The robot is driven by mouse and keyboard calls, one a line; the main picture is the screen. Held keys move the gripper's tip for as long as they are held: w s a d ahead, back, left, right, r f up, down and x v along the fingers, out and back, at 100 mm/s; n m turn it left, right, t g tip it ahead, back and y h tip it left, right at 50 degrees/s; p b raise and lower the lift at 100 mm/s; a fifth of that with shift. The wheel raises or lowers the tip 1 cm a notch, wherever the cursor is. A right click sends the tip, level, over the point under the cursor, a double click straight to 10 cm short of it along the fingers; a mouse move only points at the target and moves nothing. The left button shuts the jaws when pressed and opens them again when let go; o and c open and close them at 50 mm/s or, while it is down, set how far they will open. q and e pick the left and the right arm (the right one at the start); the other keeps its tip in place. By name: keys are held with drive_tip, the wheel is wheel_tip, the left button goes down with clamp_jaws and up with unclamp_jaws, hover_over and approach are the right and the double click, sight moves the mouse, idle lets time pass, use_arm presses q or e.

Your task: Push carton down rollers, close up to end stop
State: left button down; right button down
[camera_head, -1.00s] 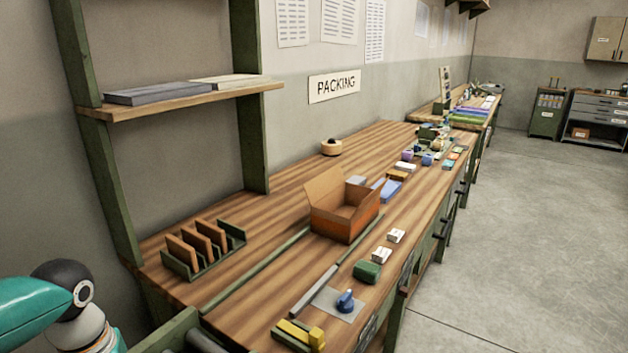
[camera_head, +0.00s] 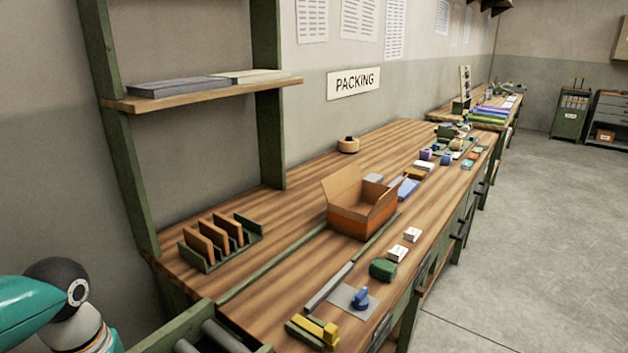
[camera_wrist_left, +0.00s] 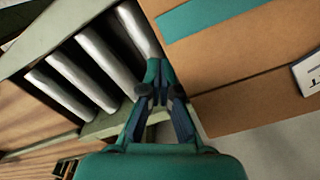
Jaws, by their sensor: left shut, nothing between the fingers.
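A closed brown carton (camera_wrist_left: 245,65) with a teal strip on top and a white label (camera_wrist_left: 310,75) at its edge fills the right of the left wrist view. Bare grey rollers (camera_wrist_left: 85,75) in a green frame (camera_wrist_left: 110,122) lie to its left. They also show at the bottom of the head view (camera_head: 222,335). My left gripper (camera_wrist_left: 158,88) is shut and empty, its tips beside the carton's near left edge and over the roller end. I cannot tell whether they touch the carton. No end stop can be made out. My right gripper is out of view.
The packing bench (camera_head: 290,225) stands beyond the rollers. It carries an open box (camera_head: 362,212), a divider rack (camera_head: 220,243), a green block (camera_head: 383,269), a blue knob (camera_head: 360,298) and a yellow piece (camera_head: 315,328). The floor (camera_head: 540,260) at the right is clear.

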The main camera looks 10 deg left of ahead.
use_arm(q)
drive_tip(key=shift+w+d+p, duration=0.2)
drive_tip(key=shift+w+d, duration=0.1)
drive_tip(key=shift+w, duration=0.25)
drive_tip(key=shift+w+d+p, duration=0.15)
drive_tip(key=shift+w+d, duration=0.15)
drive_tip(key=shift+w, duration=0.25)
wheel_tip(320, 180, up, 12)
drive_tip(key=p, duration=1)
